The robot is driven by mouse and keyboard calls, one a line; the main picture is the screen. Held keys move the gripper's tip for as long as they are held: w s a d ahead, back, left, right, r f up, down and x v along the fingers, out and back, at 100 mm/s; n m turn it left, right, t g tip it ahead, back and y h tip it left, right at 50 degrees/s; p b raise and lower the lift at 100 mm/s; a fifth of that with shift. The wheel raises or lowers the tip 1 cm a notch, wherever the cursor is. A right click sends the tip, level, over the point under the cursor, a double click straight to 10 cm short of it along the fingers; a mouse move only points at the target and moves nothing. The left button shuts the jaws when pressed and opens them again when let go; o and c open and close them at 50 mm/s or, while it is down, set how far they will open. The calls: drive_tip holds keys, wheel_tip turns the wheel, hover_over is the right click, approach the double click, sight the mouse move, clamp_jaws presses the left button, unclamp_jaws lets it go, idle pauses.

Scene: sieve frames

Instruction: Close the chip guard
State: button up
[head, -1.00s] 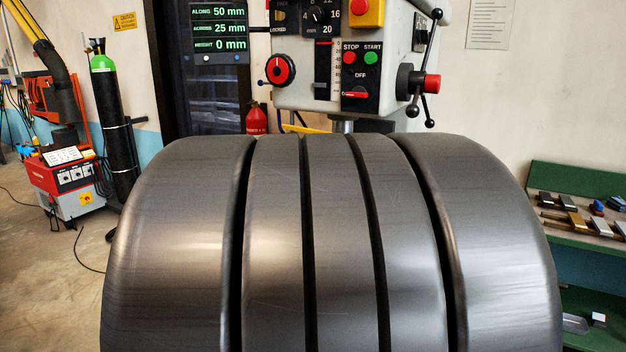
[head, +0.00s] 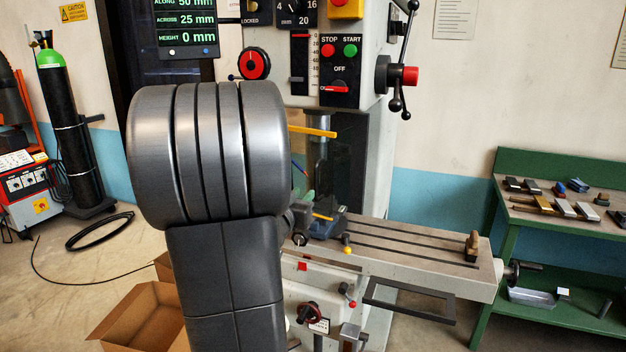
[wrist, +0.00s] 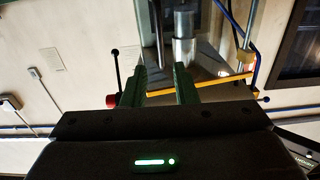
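The chip guard shows in the head view as a clear, dark-tinted panel (head: 345,160) beside the mill's spindle, with a yellow bar (head: 315,131) near its top. Part of it is hidden behind my arm. In the wrist view a yellow bar (wrist: 215,83) crosses beyond my gripper, with the metal spindle (wrist: 184,50) behind it. My gripper (wrist: 158,85) has two green fingers spread apart with nothing held between them. The bar lies past the fingertips; I cannot tell whether they touch it. In the head view my arm hides most of the gripper.
The mill's slotted table (head: 400,240) carries a vise (head: 325,222) and reaches right. The control panel (head: 340,65) is above. A green bench (head: 505,240) with metal parts stands right. An open cardboard box (head: 140,320) and a gas cylinder (head: 60,110) are left.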

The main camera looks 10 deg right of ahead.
sight(315, 181)
drive_tip(key=p+x, duration=0.1)
drive_tip(key=x, duration=0.9)
drive_tip(key=shift+w+d+p, duration=0.15)
drive_tip(key=shift+w+p, duration=0.15)
drive_tip(key=shift+p, duration=0.05)
drive_tip(key=shift+c, duration=0.5)
clamp_jaws()
